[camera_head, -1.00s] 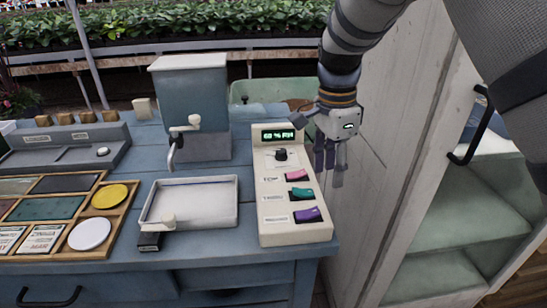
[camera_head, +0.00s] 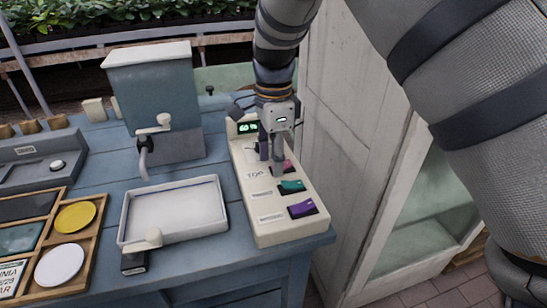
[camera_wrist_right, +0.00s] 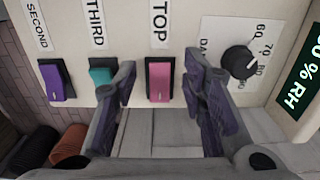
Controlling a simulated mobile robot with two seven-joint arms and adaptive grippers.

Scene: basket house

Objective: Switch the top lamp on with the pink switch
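The pink switch (camera_wrist_right: 159,82) is below the label TOP on the cream control box (camera_head: 292,222). In the head view it shows only partly (camera_head: 289,168), behind my right gripper (camera_head: 272,167). In the right wrist view my right gripper (camera_wrist_right: 160,84) is open and empty, its two fingers spread either side of the pink switch. Whether a finger touches the panel I cannot tell. The teal switch (camera_wrist_right: 102,76), labelled THIRD, and the purple switch (camera_wrist_right: 56,83), labelled SECOND, sit beside it. No lamp is in view. My left gripper is not in view.
The box also has a black dial (camera_wrist_right: 238,62) and a green humidity display (camera_head: 247,128). A white tray (camera_head: 172,237) and a blue-grey dispenser (camera_head: 155,100) stand left of it on the blue table. A white cabinet (camera_head: 345,150) rises close on the right.

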